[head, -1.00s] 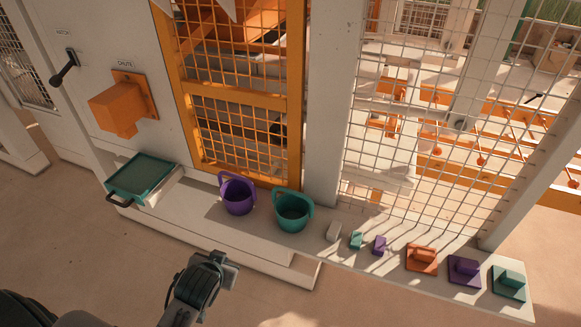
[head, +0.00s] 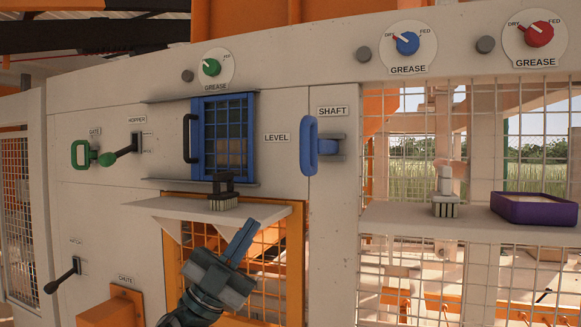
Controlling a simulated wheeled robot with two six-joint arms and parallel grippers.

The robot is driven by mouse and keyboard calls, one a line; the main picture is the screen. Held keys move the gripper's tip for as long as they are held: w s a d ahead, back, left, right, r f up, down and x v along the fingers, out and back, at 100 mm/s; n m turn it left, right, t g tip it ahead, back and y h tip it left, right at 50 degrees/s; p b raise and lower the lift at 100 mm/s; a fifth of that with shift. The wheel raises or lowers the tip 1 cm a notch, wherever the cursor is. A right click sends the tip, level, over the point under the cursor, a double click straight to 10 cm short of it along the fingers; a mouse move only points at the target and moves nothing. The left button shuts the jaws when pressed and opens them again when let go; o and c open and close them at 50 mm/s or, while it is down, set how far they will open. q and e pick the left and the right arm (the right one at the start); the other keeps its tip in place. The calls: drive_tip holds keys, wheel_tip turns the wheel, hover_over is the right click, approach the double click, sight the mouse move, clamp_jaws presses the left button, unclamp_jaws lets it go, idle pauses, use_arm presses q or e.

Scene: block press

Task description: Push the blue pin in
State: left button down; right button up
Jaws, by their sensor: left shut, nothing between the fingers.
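A blue loop-shaped handle (head: 310,146) stands out from the white panel under the SHAFT label, on a grey mount (head: 331,145). It looks like the blue pin; how far it sticks out is hard to tell. My left gripper (head: 245,232) is shut and empty, its blue-grey fingers pointing up and right. It is below and left of the blue handle, clear of it, and in front of the orange mesh frame. My right gripper is not in view.
A blue mesh door (head: 222,135) with a black handle is left of the blue handle. A white shelf (head: 170,207) with a black-handled brush (head: 223,192) lies above my left gripper. A right shelf (head: 400,220) holds another brush (head: 445,195) and a purple tray (head: 535,208).

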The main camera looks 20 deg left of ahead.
use_arm(q)
drive_tip(key=d+r+m+g, duration=0.4)
drive_tip(key=r+m+g, duration=0.5)
drive_tip(key=m+g, duration=0.15)
drive_tip(key=a+r+n+t+y, duration=0.2)
drive_tip(key=a+r+n+y, duration=0.2)
drive_tip(key=a+r+y, duration=0.1)
drive_tip(key=a+y, duration=0.1)
drive_tip(key=y, duration=0.1)
drive_tip(key=shift+w+n+y, duration=0.2)
drive_tip(key=shift+n+y, duration=0.1)
drive_tip(key=shift+n, duration=0.05)
drive_tip(key=shift+w+r+t, duration=0.1)
drive_tip(key=shift+t, duration=0.15)
drive_tip(key=p+x, duration=0.5)
drive_tip(key=x, duration=0.4)
drive_tip(key=shift+w+d+p, duration=0.3)
drive_tip(key=shift+p, duration=0.05)
